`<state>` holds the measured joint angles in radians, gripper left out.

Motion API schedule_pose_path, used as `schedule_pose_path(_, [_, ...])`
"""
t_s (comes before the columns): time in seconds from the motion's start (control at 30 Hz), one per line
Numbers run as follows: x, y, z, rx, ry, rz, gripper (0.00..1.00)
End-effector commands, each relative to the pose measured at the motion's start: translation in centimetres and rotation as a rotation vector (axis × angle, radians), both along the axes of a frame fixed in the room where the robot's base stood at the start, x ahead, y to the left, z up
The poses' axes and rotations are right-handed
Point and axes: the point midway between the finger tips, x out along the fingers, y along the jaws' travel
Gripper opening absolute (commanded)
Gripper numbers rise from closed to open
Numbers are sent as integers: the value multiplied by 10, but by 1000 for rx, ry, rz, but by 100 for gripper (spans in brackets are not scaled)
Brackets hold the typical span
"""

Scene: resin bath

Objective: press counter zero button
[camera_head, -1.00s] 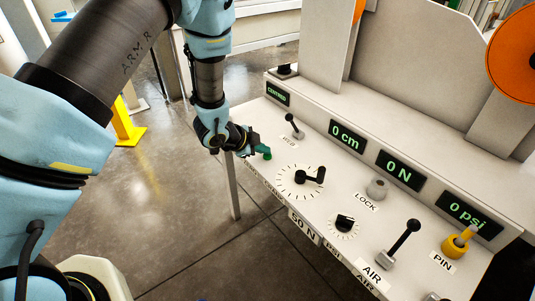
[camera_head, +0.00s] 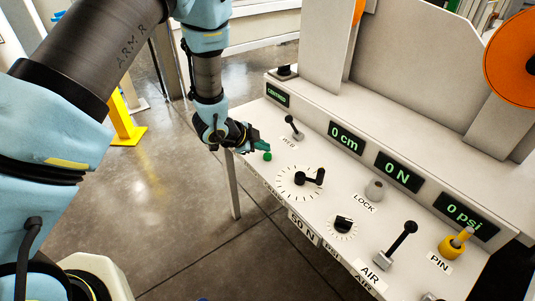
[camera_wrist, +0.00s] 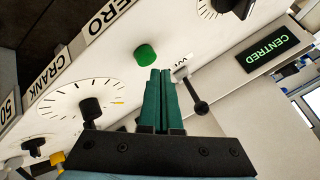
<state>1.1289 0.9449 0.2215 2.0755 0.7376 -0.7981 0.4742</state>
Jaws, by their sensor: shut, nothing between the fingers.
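The green round button (camera_head: 267,156) sits near the left front of the white console panel. In the wrist view the button (camera_wrist: 146,53) is just beyond my fingertips, close to a label reading "ERO", its start cut off. My gripper (camera_head: 264,147) has green fingers, shut together with nothing between them. In the wrist view the fingers (camera_wrist: 160,72) point toward the panel, with the button slightly left of the tips. The tips look apart from the button, with a small gap. The "0 cm" display (camera_head: 346,139) is lit.
A dial with a black crank (camera_head: 311,176) is right of the button, and a small black lever (camera_head: 293,127) is above it. A "CENTRED" display (camera_head: 278,94), a LOCK knob (camera_head: 375,190), an AIR lever (camera_head: 402,240) and a yellow PIN (camera_head: 456,243) are also on the console.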

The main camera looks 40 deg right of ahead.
Motion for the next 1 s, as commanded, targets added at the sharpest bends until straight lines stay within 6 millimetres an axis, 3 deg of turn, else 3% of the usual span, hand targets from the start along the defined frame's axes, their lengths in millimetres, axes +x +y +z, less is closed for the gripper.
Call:
schedule_pose_path(0.27, [0,0,6,-1,0,0,0])
schedule_pose_path(0.73, [0,0,49,-1,1,1,0])
schedule_pose_path(1.0, [0,0,50,-1,0,0,0])
